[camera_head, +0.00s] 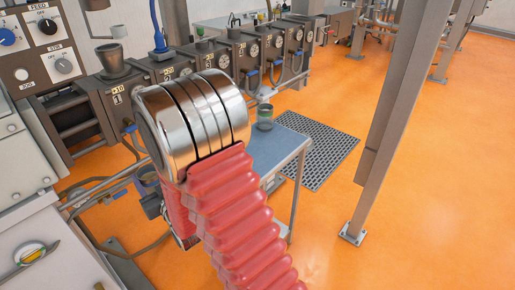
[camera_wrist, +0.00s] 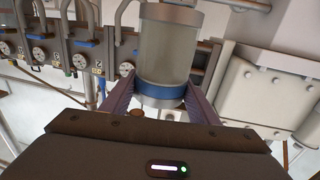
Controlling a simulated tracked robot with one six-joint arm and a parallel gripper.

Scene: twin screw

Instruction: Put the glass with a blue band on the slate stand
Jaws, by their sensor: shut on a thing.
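The glass with a blue band (camera_wrist: 166,50) is in the wrist view, a clear grey cylinder with its blue band near the jaws. My gripper (camera_wrist: 160,92) is shut on it, one finger on each side near the band. In the head view my arm hides most of the middle, and I cannot make out the gripper or the held glass clearly. A small table with a slate-blue top (camera_head: 285,143) stands behind my arm; it may be the slate stand. Its left part is hidden.
A jar with a green band (camera_head: 265,117) stands at the table's back edge. A row of grey machine units with gauges (camera_head: 205,58) runs behind. A steel post (camera_head: 393,130) rises on the right. A dark floor grate (camera_head: 325,152) and open orange floor lie beyond the table.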

